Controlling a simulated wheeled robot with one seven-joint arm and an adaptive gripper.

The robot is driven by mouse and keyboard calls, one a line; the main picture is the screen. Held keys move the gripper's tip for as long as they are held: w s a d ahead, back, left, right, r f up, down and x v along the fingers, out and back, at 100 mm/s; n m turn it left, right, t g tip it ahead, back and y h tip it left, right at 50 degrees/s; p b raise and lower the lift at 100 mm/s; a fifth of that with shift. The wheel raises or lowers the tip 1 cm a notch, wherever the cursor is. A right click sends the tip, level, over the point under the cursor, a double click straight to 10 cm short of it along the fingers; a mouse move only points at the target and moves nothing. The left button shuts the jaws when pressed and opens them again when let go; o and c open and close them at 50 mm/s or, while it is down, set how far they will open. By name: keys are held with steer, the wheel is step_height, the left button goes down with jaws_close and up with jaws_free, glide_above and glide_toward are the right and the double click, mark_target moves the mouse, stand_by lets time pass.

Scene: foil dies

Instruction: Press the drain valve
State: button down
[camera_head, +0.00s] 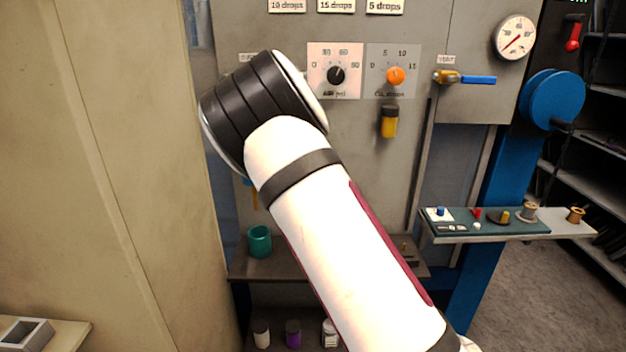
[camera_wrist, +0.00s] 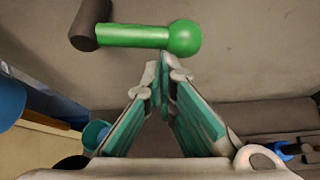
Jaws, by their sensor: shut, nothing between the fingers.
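A green lever handle with a round ball end (camera_wrist: 140,36) sticks out from a dark cylindrical pivot on the grey panel in the wrist view. No label on it is readable, so I cannot confirm that it is the drain valve. My gripper (camera_wrist: 160,68) is shut and empty, its fingertips just below the green handle in the picture. I cannot tell whether they touch it. In the head view my arm hides the gripper and the green handle.
The grey panel (camera_head: 440,160) carries a black knob (camera_head: 336,75), an orange knob (camera_head: 396,76), a blue-handled valve (camera_head: 478,80) and a gauge (camera_head: 515,38). A teal cup (camera_head: 259,241) stands on the shelf below. A beige wall (camera_head: 90,150) is close on the left.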

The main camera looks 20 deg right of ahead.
steer(key=shift+d+r+h, duration=0.1)
steer(key=shift+r+h, duration=0.1)
steer(key=shift+h, duration=0.1)
stand_by(0.4)
steer(key=v, duration=1.2)
steer(key=shift+d+r, duration=0.1)
steer(key=s+d+r+m+g+y, duration=0.1)
steer(key=s+m+g, duration=0.1)
steer(key=s+m, duration=0.55)
steer(key=s+d+r+m+g, duration=0.1)
steer(key=s+d+m+g, duration=0.1)
steer(key=s+m, duration=0.6)
steer(key=s+a+r+m+g, duration=0.1)
steer(key=s+a+r+m, duration=0.1)
steer(key=s+m, duration=0.3)
steer(key=s+a+r+m+y, duration=0.1)
steer(key=s+m, duration=0.4)
steer(key=s, duration=0.7)
steer(key=s+a+r+m+g+y, duration=0.1)
steer(key=s+a+r+m, duration=0.2)
steer(key=s, duration=0.6)
steer(key=a+m, duration=0.2)
steer(key=shift+a+m+g, duration=0.25)
steer(key=shift+m+g, duration=0.05)
steer(key=shift+m, duration=0.05)
